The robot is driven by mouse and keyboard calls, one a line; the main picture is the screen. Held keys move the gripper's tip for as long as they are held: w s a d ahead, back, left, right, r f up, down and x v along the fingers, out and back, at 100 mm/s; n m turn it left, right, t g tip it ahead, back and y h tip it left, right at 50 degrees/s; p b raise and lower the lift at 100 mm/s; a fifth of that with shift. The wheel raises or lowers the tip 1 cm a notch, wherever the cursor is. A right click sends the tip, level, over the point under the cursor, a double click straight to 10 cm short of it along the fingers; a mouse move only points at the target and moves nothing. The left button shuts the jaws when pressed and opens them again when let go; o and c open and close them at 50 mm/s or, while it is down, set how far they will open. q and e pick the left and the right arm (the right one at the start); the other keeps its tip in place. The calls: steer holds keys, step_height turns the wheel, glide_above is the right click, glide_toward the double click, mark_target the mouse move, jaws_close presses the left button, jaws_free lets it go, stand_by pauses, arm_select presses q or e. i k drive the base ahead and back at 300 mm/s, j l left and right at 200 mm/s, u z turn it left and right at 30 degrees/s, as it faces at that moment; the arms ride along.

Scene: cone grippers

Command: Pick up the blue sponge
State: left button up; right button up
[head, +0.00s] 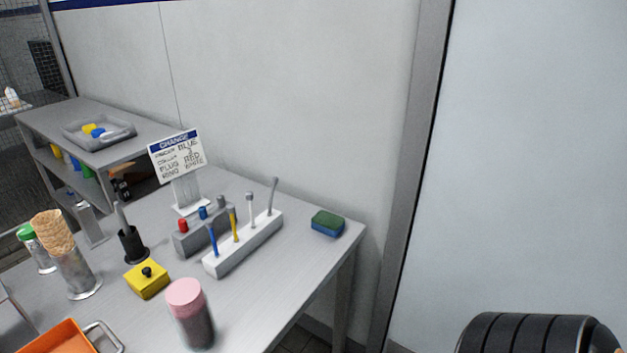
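The blue sponge (327,229) has a dark green top face. In the head view it lies flat near the far right corner of the grey worktable (262,318), close to the wall. Nothing touches it, and bare tabletop lies around it. Neither of my grippers shows in the head view, so I cannot see whether they are open or shut.
Left of the sponge stands a white rack (248,255) holding upright tools. A pink-lidded container (190,313), a yellow block (147,279), stacked cones (53,232), an orange tray (62,340) and a sign (177,157) are farther left. A grey post (417,170) stands right.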

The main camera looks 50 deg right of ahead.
mark_target(332, 225)
steer(key=z, duration=1.55)
steer(key=i+l, duration=0.25)
steer(key=l, duration=0.15)
steer(key=i+l+u, duration=0.1)
steer(key=i+l, duration=0.15)
steer(key=l, duration=0.1)
